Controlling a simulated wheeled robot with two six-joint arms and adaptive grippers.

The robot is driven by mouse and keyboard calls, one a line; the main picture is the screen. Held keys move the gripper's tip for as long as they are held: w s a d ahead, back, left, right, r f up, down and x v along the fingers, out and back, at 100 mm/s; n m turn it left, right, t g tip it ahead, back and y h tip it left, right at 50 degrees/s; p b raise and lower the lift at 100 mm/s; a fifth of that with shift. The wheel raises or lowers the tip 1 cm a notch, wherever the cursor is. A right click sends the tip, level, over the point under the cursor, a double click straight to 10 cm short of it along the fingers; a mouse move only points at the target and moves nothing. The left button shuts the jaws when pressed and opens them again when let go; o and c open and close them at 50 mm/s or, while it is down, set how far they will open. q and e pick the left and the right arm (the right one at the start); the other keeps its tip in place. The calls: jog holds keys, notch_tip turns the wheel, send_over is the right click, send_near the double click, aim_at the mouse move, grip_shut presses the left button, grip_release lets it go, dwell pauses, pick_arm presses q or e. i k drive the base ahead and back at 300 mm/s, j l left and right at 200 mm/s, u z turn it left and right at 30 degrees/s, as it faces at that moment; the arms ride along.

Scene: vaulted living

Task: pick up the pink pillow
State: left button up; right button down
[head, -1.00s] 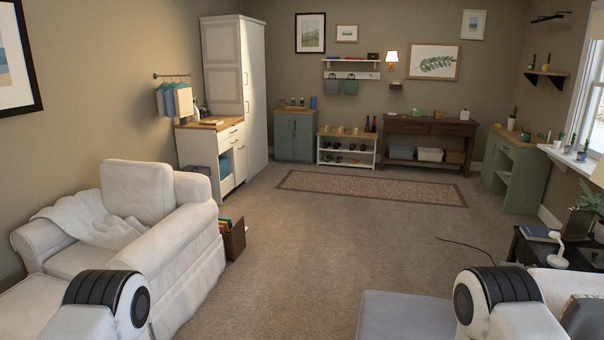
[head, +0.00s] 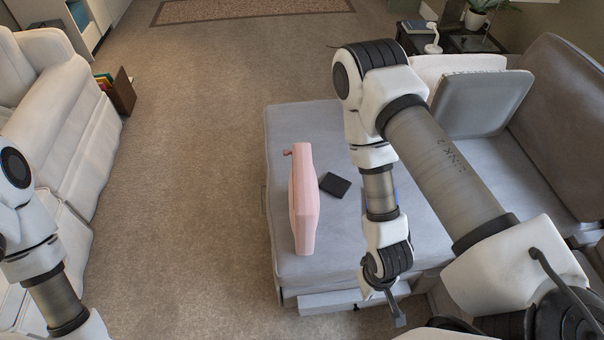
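The pink pillow (head: 303,200) stands on its narrow edge near the left side of the grey-blue sofa seat (head: 285,130). A small tab sticks out near its far end. My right gripper (head: 390,304) hangs beside the near edge of the seat, to the right of and nearer than the pillow, and apart from it. It is seen edge-on with one dark finger showing, so its opening is unclear. Part of my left arm shows at the left edge, but its gripper is out of view.
A small black flat object (head: 334,185) lies on the seat right of the pillow. Carpet between is clear.

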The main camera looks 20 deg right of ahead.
aim_at(304, 199)
jog(key=k+l+z, duration=0.1)
jog(key=k, duration=0.4)
jog(key=l+z, duration=0.1)
jog(key=z, duration=1.35)
